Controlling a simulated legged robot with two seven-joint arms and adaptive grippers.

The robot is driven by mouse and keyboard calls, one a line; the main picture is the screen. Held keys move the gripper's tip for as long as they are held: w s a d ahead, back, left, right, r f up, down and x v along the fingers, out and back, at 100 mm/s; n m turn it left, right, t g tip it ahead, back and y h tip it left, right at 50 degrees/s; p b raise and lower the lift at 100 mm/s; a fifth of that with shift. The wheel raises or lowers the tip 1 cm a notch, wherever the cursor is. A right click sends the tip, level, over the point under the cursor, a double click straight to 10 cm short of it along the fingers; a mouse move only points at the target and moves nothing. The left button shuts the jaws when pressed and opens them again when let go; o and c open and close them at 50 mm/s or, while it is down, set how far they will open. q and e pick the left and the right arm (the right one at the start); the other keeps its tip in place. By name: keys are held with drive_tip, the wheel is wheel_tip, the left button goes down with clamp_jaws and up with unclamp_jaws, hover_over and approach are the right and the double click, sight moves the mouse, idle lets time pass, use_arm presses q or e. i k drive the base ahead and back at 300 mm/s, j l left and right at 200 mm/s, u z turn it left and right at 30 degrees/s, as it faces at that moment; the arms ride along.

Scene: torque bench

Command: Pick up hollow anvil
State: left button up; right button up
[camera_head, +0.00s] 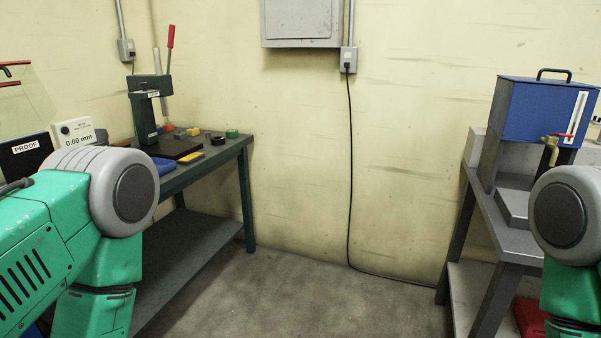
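No hollow anvil can be made out for certain in the head view. My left arm shows at the left and my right arm at the right edge, both bent with grey round joints. Neither gripper is in the picture. On the left green bench (246,200) stands a dark green press (143,112) with a red-tipped lever (170,40). Small items lie near it, among them a yellow piece (191,157), a green piece (232,133) and a blue piece (163,166). They are too small to identify.
A gauge reading 0.00 mm (76,131) and a PROOF sign (26,148) stand at the left. A blue tank (532,112) with a valve stands on the right-hand table (512,243). A black cable (349,170) runs down the wall. The floor (295,295) between the benches is clear.

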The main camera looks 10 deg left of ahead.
sight(218, 141)
drive_tip(key=i+l+u, duration=0.2)
drive_tip(key=i+u, duration=0.15)
drive_tip(key=i+l+u, duration=0.65)
drive_tip(key=i+z, duration=0.2)
drive_tip(key=k, duration=0.1)
